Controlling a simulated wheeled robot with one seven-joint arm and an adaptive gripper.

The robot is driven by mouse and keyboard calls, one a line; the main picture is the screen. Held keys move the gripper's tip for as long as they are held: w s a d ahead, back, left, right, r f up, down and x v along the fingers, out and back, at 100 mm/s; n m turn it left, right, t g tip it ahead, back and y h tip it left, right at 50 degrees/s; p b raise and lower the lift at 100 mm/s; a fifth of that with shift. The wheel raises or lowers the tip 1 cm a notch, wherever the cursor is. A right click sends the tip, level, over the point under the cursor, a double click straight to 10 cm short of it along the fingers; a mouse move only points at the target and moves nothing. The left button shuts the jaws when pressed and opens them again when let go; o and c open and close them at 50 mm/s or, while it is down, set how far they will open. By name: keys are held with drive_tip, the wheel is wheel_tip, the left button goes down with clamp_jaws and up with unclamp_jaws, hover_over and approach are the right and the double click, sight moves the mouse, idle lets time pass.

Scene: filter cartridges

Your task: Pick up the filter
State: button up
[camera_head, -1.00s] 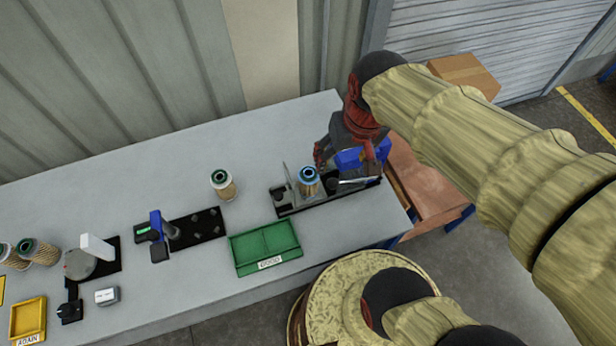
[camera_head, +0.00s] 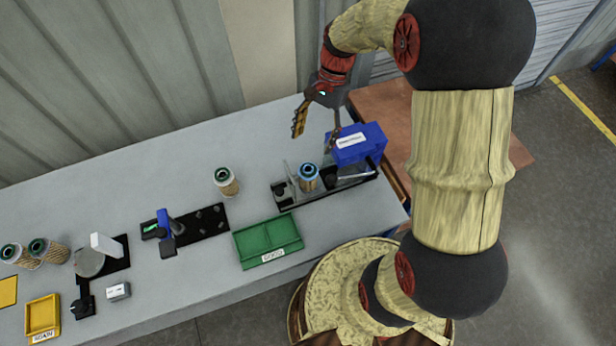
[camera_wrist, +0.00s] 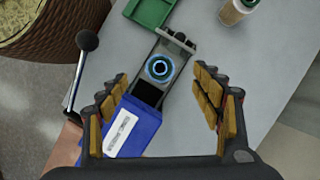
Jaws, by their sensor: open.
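A filter with a blue top ring (camera_head: 308,177) stands upright in a black fixture (camera_head: 285,205) at the right of the bench. In the wrist view the blue-ringed filter (camera_wrist: 159,67) shows from above, ahead of and between my open fingers. My gripper (camera_head: 318,138) is open and empty, above and behind the fixture; it also shows in the wrist view (camera_wrist: 165,100). A green-topped filter (camera_head: 227,182) stands alone on the bench to the left. Two more green-topped filters (camera_head: 42,250) are at the far left.
A blue labelled box (camera_head: 358,145) sits at the fixture's right end, with a lever (camera_wrist: 80,70) beside it. The back of the bench is clear.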

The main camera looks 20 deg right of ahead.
drive_tip(key=b, duration=0.1)
approach(308, 169)
drive_tip(key=x, duration=0.5)
drive_tip(key=shift+b+x, duration=0.4)
drive_tip(key=shift+x, duration=2.3)
drive_tip(key=shift+c, duration=0.8)
drive_tip(key=c, duration=1.4)
